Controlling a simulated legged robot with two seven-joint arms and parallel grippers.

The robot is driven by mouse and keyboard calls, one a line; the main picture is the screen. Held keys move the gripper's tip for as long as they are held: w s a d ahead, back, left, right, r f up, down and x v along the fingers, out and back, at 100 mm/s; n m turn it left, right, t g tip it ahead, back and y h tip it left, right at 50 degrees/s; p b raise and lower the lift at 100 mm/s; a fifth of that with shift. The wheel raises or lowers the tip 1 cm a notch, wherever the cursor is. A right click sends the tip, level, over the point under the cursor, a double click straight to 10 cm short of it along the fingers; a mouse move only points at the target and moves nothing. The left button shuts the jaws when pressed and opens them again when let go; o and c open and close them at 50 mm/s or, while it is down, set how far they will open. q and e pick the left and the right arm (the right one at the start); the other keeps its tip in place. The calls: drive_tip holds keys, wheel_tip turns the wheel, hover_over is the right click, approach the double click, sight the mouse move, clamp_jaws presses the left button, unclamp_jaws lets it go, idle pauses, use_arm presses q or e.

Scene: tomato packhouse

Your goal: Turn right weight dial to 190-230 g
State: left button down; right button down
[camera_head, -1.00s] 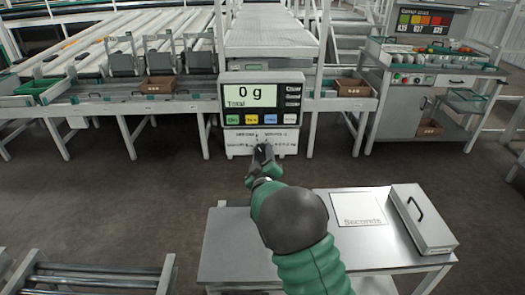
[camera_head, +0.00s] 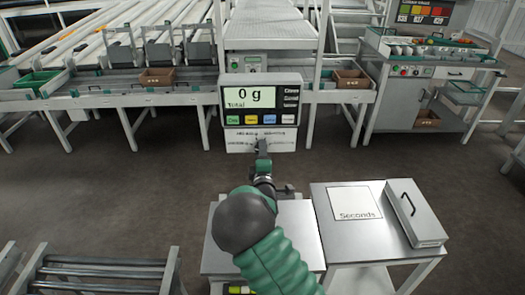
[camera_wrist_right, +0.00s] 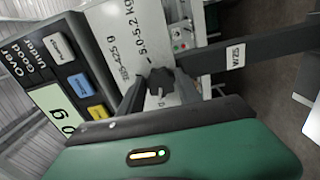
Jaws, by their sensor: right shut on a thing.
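The weighing unit (camera_head: 258,80) stands ahead in the head view, its screen (camera_head: 251,97) reading 0 g. Below it is a white dial panel (camera_head: 238,141). My right gripper (camera_head: 262,146) reaches up to this panel and hides the dial there. In the right wrist view a dark, lobed dial knob (camera_wrist_right: 160,80) sits between the two fingers of my right gripper (camera_wrist_right: 159,91), which are shut on it. Printed ranges near the knob read about 385-425 g and 5.0-5.2 kg. The knob's pointer setting is unclear. My left gripper is out of view.
A steel table (camera_head: 335,235) with a "Seconds" sheet (camera_head: 354,203) and a grey handled case (camera_head: 416,212) stands front right. Another steel surface (camera_head: 300,235) lies under my right arm. Rollers (camera_head: 105,272) are at front left. Open floor lies between.

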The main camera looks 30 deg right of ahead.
drive_tip(key=shift+a+f+n, duration=0.2)
drive_tip(key=shift+f+n, duration=0.1)
drive_tip(key=shift+n, duration=0.1)
drive_tip(key=c, duration=1.2)
unclamp_jaws()
drive_tip(key=shift+c, duration=0.2)
drive_tip(key=o, duration=0.4)
drive_tip(key=shift+w, duration=0.1)
drive_tip(key=shift+r, duration=0.1)
drive_tip(key=p+v, duration=0.4)
drive_tip(key=v, duration=1.3)
drive_tip(key=shift+d, duration=0.1)
